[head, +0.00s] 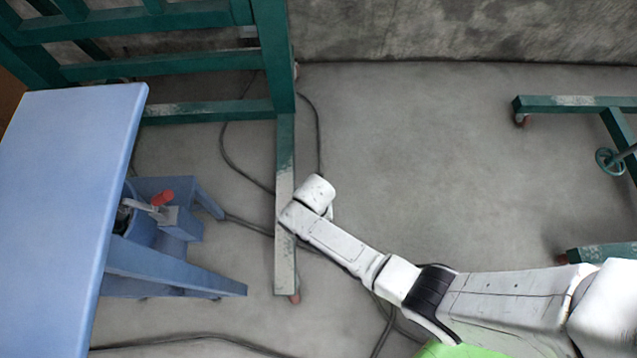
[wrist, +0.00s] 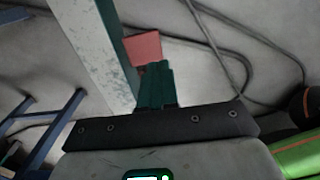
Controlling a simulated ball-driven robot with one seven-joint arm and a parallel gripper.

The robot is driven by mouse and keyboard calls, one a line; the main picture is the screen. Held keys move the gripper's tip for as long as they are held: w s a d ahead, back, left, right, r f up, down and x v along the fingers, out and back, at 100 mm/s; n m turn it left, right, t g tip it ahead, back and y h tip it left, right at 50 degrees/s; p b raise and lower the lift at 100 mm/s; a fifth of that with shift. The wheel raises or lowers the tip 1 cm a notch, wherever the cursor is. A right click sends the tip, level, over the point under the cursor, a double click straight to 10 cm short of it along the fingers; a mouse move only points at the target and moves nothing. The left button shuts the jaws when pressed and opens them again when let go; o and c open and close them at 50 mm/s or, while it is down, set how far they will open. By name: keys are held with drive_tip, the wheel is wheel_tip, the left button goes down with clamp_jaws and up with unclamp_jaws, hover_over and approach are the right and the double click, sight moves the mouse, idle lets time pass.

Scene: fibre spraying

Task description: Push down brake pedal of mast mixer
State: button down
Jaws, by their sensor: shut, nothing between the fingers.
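The mast mixer's brake pedal is not plain in the head view. In the wrist view a flat red plate (wrist: 145,48) sits beside the right edge of a worn green-and-white beam (wrist: 107,55); it may be the pedal. That beam appears to be the long foot (head: 285,165) of the green frame in the head view. My gripper (wrist: 155,66) shows as dark green fingers, closed and empty, overlapping the plate's lower part; contact cannot be told. In the head view the end of my white arm is over the foot's right side, and my fingers are hidden.
A blue table (head: 65,190) stands at the left, with a red-handled lever (head: 162,197) near its right edge. Cables (head: 317,125) lie on the floor around the foot. Another green wheeled frame (head: 570,104) is at the right. Open floor lies between the frames.

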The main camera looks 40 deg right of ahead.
wheel_tip(320, 180, up, 10)
drive_tip(key=s+d+p, duration=0.1)
drive_tip(key=p, duration=0.3)
drive_tip(key=shift+d+f, duration=0.2)
drive_tip(key=shift+d, duration=0.05)
drive_tip(key=shift+s, duration=0.1)
